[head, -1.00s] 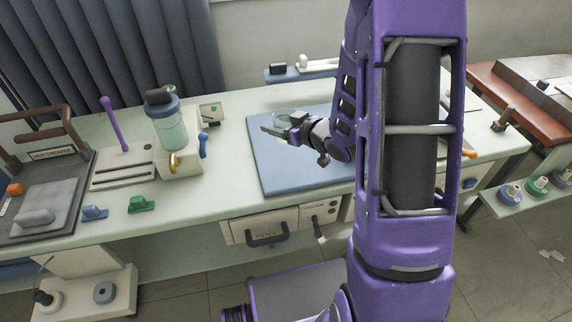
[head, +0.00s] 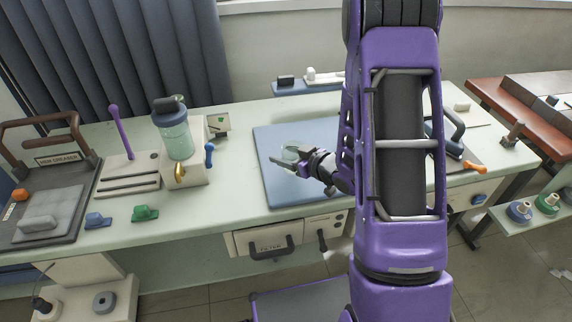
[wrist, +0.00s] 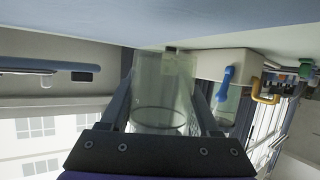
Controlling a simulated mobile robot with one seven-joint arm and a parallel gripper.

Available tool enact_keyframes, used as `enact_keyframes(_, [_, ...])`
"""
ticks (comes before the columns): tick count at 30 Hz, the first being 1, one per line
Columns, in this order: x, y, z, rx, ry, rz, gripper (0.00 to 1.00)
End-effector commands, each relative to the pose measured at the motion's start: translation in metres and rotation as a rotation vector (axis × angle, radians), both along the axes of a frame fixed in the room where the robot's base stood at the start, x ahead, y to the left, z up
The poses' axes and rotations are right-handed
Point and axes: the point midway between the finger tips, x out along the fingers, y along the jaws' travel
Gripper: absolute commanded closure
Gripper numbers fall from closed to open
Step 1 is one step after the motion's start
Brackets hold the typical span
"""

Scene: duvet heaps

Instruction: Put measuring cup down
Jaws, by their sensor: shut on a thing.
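The measuring cup (wrist: 160,90) is a clear, see-through vessel between the two fingers of my gripper (wrist: 163,115) in the wrist view. My gripper is shut on it. In the head view the cup (head: 293,151) shows faintly behind my gripper (head: 288,161), over the blue mat (head: 275,185) on the bench. The wrist view is upside down, with the blue mat (wrist: 120,14) along its top, close to the cup's end. I cannot tell whether the cup touches the mat.
A white dispenser (head: 188,160) with a jar (head: 175,138) stands left of the mat. Green (head: 145,213) and blue (head: 97,220) small pieces lie near the bench's front edge. A blue shelf (head: 300,88) is behind the mat. The mat's front left part is clear.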

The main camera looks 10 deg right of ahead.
Motion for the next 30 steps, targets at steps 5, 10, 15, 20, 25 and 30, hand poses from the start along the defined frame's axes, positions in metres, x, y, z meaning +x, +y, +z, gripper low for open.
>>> enact_keyframes(5, [0.000, 0.000, -0.028, 0.001, 0.003, 0.000, 0.96])
enact_keyframes(10, [0.000, 0.000, -0.031, -0.001, -0.002, 0.001, 0.96])
enact_keyframes(15, [0.000, 0.000, -0.032, -0.001, 0.000, 0.000, 0.96])
enact_keyframes(20, [0.000, 0.000, -0.036, -0.001, 0.000, 0.000, 0.34])
enact_keyframes(25, [0.000, 0.000, -0.035, -0.001, 0.000, 0.000, 0.07])
enact_keyframes(30, [0.000, 0.000, -0.035, -0.001, 0.000, 0.000, 0.07])
